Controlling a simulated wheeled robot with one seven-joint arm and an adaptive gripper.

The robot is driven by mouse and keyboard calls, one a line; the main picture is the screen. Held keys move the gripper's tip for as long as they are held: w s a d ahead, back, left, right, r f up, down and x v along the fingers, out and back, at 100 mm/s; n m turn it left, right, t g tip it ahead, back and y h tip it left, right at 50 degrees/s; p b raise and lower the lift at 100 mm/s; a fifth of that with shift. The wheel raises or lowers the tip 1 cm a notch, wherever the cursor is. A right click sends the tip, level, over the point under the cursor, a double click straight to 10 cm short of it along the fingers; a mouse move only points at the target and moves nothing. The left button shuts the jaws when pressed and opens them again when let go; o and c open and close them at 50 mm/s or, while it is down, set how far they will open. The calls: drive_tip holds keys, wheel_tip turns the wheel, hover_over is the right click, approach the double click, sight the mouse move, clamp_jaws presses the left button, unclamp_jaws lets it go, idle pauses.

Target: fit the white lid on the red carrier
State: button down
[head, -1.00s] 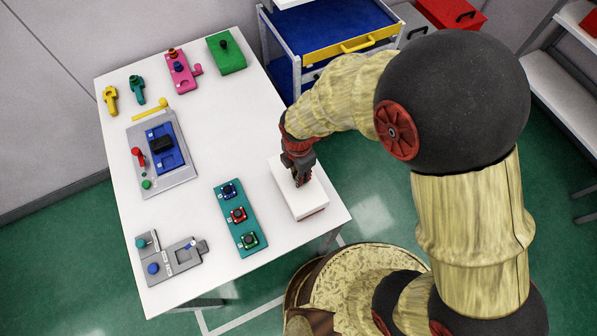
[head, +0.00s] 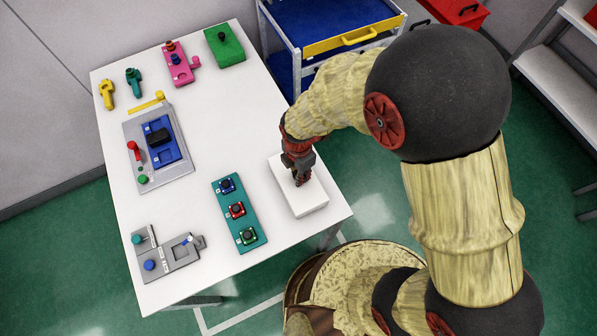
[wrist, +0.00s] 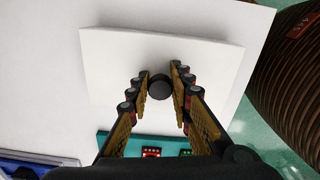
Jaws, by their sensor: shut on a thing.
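The white lid (head: 311,200) is at the table's right corner, a broad box shape with a dark knob on top. My gripper (head: 300,182) points down at its middle. In the wrist view, my gripper (wrist: 160,76) is shut with its two fingers on either side of the dark round knob (wrist: 160,88) of the lid (wrist: 205,58). The red carrier does not show in either current view. The lid looks level, with its white sides reaching down to or close to the table. Whether it is fully seated cannot be told.
The white table (head: 207,130) holds a teal block with several knobs (head: 238,214) left of the lid. A grey fixture (head: 176,262), a grey tray with a blue part (head: 187,172), and pink (head: 182,72) and green (head: 223,48) blocks stand farther off. A blue-topped cart is behind.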

drive_tip(key=c, duration=1.6)
unclamp_jaws()
drive_tip(key=shift+c, duration=0.2)
drive_tip(key=shift+o, duration=0.5)
drive_tip(key=shift+r, duration=0.15)
wheel_tip(320, 180, up, 12)
